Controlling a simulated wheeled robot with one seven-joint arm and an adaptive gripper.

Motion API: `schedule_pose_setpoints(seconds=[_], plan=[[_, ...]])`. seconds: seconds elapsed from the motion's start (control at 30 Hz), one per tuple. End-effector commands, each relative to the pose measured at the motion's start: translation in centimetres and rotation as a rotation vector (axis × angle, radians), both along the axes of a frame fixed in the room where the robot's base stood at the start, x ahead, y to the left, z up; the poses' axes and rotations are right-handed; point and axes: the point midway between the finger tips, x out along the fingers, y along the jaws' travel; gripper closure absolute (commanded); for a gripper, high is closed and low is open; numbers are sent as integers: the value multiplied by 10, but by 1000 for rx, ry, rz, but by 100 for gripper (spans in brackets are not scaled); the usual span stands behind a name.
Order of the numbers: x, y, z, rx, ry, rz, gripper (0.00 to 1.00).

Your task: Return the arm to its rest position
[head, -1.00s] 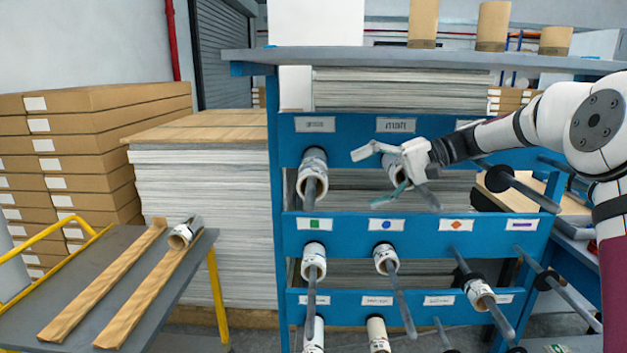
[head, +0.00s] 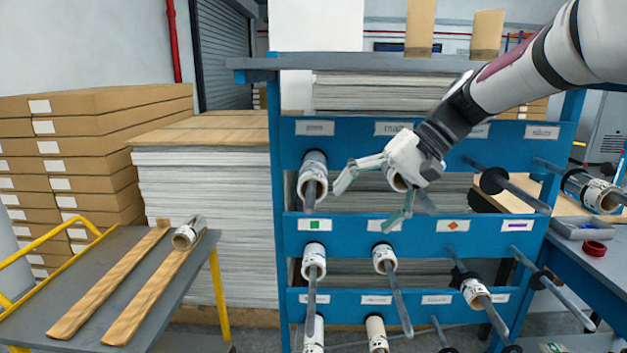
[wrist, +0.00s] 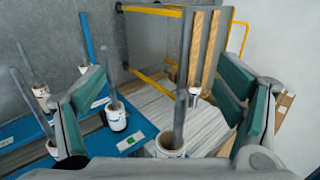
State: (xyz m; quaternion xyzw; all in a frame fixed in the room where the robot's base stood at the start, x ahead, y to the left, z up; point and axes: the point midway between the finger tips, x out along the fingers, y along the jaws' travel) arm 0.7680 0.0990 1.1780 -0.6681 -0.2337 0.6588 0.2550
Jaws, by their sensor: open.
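My gripper (head: 372,193) is open and empty in front of the blue rack (head: 345,228), near its upper row of pegs. Its fingers are spread and point left and down in the head view. A white roll (head: 313,168) sits on the upper-left peg, left of the fingers. Another upper-row roll is partly hidden behind my gripper. In the wrist view, both teal finger pads stand wide apart, and a roll on a grey peg (wrist: 172,145) shows between them, with no visible contact.
A grey cart (head: 150,245) with wooden rails and one roll (head: 187,234) stands at the left. Several pegs jut out from the rack, some with rolls. A blue bench (head: 590,262) at the right holds a roll and red tape (head: 594,248). Stacked boxes stand at the back left.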

Motion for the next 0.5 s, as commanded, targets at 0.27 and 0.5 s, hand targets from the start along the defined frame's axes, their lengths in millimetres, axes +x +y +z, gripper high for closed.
schedule_pose_setpoints(seconds=[0.27, 0.5], plan=[[-112, -20, 10, -309, -75, -31, 14], [-200, -54, 4, -516, -172, -66, 14]])
